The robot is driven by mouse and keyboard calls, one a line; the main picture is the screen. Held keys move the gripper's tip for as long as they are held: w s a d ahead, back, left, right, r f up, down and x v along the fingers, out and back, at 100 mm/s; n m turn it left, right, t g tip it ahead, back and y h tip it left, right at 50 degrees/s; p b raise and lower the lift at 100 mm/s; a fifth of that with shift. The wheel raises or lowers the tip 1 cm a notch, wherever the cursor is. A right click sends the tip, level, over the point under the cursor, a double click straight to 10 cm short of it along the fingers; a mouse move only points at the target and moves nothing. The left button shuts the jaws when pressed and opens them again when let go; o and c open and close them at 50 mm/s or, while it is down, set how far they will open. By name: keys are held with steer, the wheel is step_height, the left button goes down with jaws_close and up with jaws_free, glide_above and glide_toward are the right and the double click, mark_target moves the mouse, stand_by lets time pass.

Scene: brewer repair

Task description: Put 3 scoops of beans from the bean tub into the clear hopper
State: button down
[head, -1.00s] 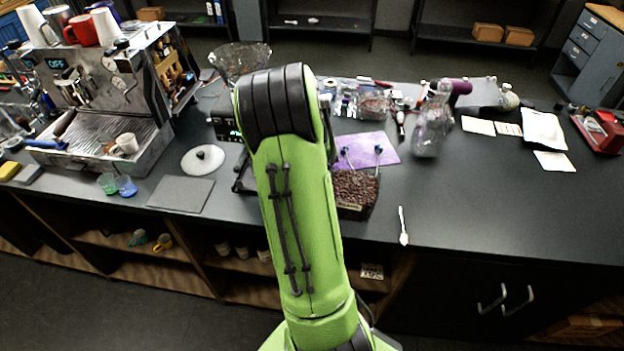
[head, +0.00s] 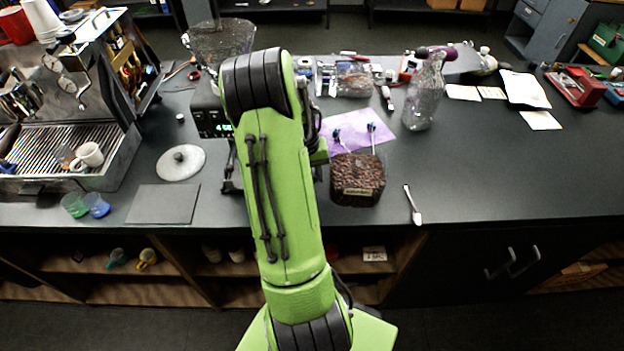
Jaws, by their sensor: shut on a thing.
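The bean tub (head: 357,192) stands on the counter just right of my arm, filled with brown beans and bearing a small label. The clear hopper (head: 222,42) is at the back left, above a dark machine with a lit green display (head: 222,128). I cannot tell whether beans are inside it. My green arm rises through the middle of the view, between the hopper and the tub. Its upper end hides my gripper and anything it holds.
A round pale lid (head: 180,163) and a grey mat (head: 163,205) lie left of my arm. A purple sheet (head: 390,138) is behind the tub. A spoon (head: 412,204) lies right of it, and a clear bottle (head: 424,98) stands behind.

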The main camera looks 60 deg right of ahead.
steer(key=shift+f, duration=1.4)
steer(key=shift+f, duration=0.1)
steer(key=c, duration=1)
jaws_free()
